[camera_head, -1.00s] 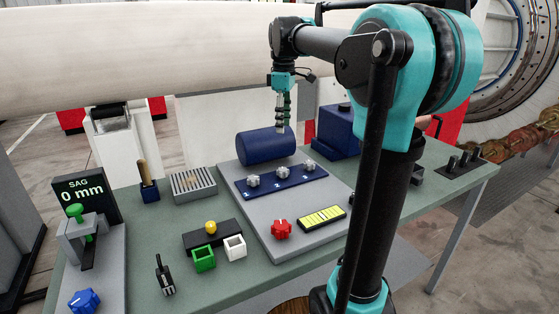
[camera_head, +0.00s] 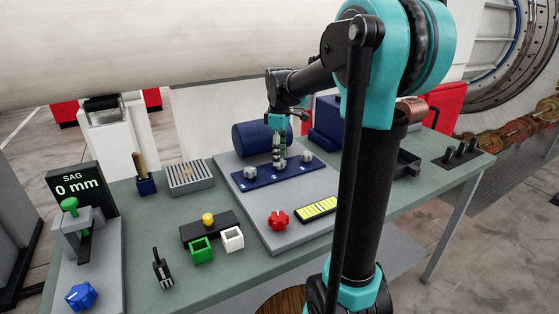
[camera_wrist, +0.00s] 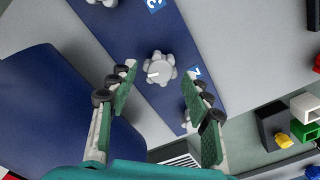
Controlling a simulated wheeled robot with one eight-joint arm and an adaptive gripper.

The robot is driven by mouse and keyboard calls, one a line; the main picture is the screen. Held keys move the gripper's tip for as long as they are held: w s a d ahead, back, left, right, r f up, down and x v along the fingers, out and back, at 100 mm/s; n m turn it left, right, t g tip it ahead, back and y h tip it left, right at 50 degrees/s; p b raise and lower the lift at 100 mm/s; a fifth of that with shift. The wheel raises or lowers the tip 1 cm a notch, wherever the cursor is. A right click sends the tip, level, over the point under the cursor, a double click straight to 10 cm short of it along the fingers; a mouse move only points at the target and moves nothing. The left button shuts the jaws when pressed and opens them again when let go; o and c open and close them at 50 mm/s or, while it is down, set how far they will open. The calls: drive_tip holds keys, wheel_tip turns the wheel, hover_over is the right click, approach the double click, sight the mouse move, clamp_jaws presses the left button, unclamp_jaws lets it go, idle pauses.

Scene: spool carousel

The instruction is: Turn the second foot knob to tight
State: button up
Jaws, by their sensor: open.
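The second foot knob (camera_wrist: 160,68), grey and lobed with a white pointer line, sits on the blue strip beside the "2" label (camera_wrist: 197,72). In the wrist view its pointer line points left. My gripper (camera_wrist: 159,75) is open, with its green-padded fingers on either side of the knob's near side. I cannot tell whether they touch it. In the head view my gripper (camera_head: 279,166) points down over the middle of the blue strip (camera_head: 264,181) and mostly hides this knob. The first knob (camera_head: 250,171) and third knob (camera_head: 306,157) flank it.
A dark blue cylinder (camera_head: 262,138) lies just behind the strip. A blue block (camera_head: 326,127) stands to its right. A red knob (camera_head: 278,219) and a yellow level bar (camera_head: 317,208) sit in front. The SAG display (camera_head: 77,187) reads 0 mm.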

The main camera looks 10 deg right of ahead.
drive_tip(key=shift+f, duration=1.15)
drive_tip(key=shift+c, duration=0.6)
clamp_jaws()
